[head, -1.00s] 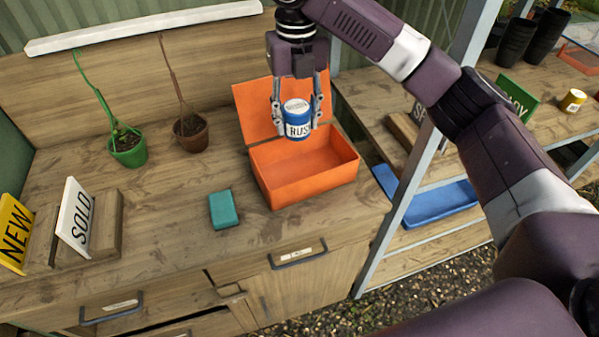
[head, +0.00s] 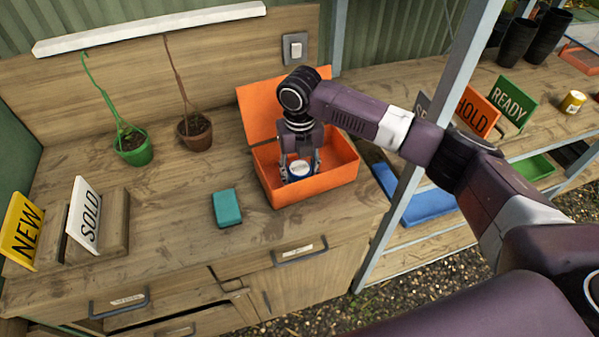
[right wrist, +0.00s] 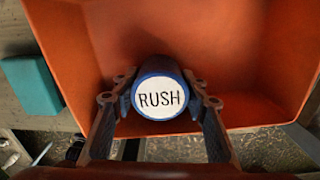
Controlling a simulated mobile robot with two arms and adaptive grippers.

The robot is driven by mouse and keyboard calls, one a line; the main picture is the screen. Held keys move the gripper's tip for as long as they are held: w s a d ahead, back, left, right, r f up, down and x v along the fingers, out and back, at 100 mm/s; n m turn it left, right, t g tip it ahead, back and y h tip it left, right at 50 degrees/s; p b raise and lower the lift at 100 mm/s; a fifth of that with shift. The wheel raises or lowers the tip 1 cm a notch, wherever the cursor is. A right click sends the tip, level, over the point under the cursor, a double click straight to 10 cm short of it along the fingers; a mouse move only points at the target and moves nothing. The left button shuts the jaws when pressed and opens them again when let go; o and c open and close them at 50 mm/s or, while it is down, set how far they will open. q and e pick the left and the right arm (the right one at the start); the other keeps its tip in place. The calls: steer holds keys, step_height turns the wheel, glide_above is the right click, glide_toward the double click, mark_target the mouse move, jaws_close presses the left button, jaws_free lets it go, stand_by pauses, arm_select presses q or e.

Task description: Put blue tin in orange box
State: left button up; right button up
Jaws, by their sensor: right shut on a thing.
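The blue tin (head: 299,170) has a white lid and is held upright inside the orange box (head: 318,187), low between its walls. My right gripper (head: 300,172) is shut on the tin, one finger on each side. In the right wrist view the tin's white lid (right wrist: 160,98) reads RUSH, between the two fingers (right wrist: 161,103). The box's orange wall and floor (right wrist: 205,40) lie beyond it. The box's lid (head: 262,112) stands open at the back. I cannot tell whether the tin touches the box floor. My left gripper is not in view.
A teal block (head: 227,207) lies left of the box. NEW (head: 24,230) and SOLD (head: 84,213) signs stand at left. A metal post (head: 420,165) rises to the right of the bench.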

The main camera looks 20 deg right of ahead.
mark_target(300, 168)
steer(key=shift+f, duration=0.1)
steer(key=o, duration=1.2)
steer(key=shift+o, duration=0.2)
step_height(300, 168, up, 12)
steer(key=b, duration=0.3)
